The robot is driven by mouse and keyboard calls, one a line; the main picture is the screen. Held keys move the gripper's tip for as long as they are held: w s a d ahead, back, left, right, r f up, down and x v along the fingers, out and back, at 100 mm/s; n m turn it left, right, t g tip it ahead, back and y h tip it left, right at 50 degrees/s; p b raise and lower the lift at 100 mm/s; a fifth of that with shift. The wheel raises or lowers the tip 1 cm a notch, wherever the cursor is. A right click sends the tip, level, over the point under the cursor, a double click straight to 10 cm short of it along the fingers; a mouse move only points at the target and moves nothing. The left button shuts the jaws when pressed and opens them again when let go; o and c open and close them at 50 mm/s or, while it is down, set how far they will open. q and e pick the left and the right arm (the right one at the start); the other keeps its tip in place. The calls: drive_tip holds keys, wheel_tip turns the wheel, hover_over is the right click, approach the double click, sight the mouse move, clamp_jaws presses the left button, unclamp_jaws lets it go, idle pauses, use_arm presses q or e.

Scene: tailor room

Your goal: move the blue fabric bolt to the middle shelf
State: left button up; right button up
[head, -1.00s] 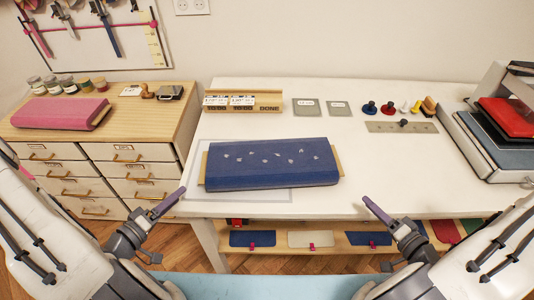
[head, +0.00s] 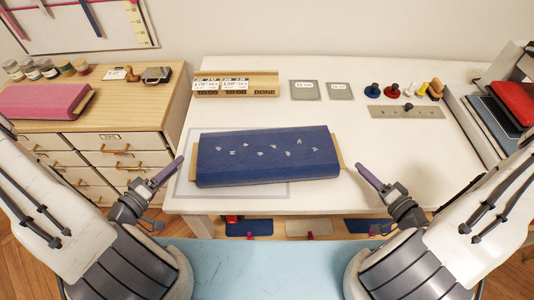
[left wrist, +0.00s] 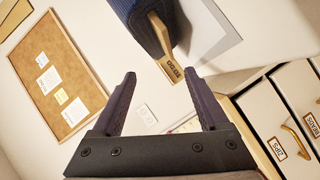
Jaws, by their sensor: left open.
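The blue fabric bolt (head: 266,158) with small white motifs lies flat on the white table (head: 385,160), partly over a pale outlined mat (head: 188,186). Board ends stick out at both its sides. My left gripper (head: 180,160) is at the table's front edge, just left of the bolt and apart from it. In the left wrist view my left gripper (left wrist: 168,78) is open and empty, with the bolt's end (left wrist: 152,25) beyond the fingers. My right gripper (head: 360,166) is right of the bolt, apart from it; its jaw opening is unclear. A shelf under the table shows only partly.
A pink bolt (head: 45,101) lies on the wooden drawer cabinet (head: 128,107) at left. A wooden label rack (head: 235,84), grey cards, knobs and a grey strip (head: 404,112) stand at the table's back. A press (head: 500,115) is at right. Coloured swatches (head: 249,228) show below.

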sight(195, 152)
use_arm(q)
drive_tip(key=x, duration=0.9)
drive_tip(key=shift+w+d, duration=0.15)
drive_tip(key=shift+w, duration=0.1)
use_arm(e)
drive_tip(key=x, duration=0.9)
drive_tip(key=shift+w, duration=0.2)
use_arm(q)
drive_tip(key=c, duration=0.4)
use_arm(e)
drive_tip(key=c, duration=0.4)
use_arm(q)
drive_tip(key=c, duration=0.5)
use_arm(e)
clamp_jaws()
use_arm(q)
clamp_jaws()
drive_tip(key=shift+r, duration=0.1)
